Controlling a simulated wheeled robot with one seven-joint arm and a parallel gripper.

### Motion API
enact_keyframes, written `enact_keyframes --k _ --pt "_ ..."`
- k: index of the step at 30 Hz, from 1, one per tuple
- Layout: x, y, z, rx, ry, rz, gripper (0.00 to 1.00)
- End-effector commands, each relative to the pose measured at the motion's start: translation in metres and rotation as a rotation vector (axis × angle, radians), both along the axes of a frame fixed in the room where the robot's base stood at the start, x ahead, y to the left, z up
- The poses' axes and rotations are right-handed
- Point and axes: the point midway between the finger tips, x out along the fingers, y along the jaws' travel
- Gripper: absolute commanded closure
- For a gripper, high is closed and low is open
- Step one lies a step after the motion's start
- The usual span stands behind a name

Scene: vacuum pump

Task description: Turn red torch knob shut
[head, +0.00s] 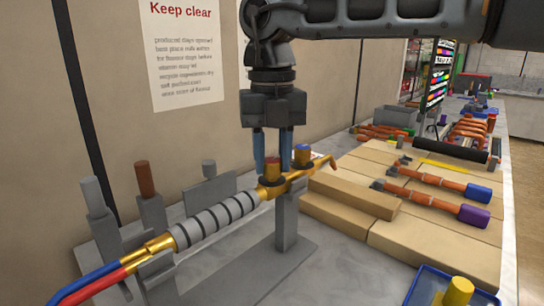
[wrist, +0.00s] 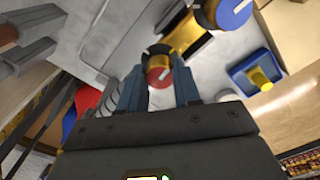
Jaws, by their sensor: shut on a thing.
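The brass torch with a grey ribbed grip (head: 215,218) lies raised on a grey stand (head: 287,225). Its red knob (head: 272,168) is on top of the brass body, and its blue knob (head: 303,154) is just to the right. My gripper (head: 272,158) points down with its two blue-grey fingers on either side of the red knob, shut on it. In the wrist view, the red knob (wrist: 159,74) with a white mark shows between the fingertips. The blue knob (wrist: 231,12), also with a white mark, is clear of them.
Blue and red hoses (head: 85,284) run off the torch's left end. Grey and brown posts (head: 148,183) stand behind the grip. Cardboard boxes (head: 345,190) and orange-handled tools (head: 432,176) lie to the right. A blue tray (head: 425,287) with a yellow cylinder is at front right.

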Motion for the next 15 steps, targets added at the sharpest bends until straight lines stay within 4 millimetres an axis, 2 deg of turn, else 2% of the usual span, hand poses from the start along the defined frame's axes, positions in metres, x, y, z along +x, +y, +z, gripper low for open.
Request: enact_keyframes --k 6,15 --pt "0.0006 0.0 0.0003 0.0 -0.002 -0.098 0.98" --pt "0.0007 0.0 0.0005 0.001 -0.003 -0.146 0.98"
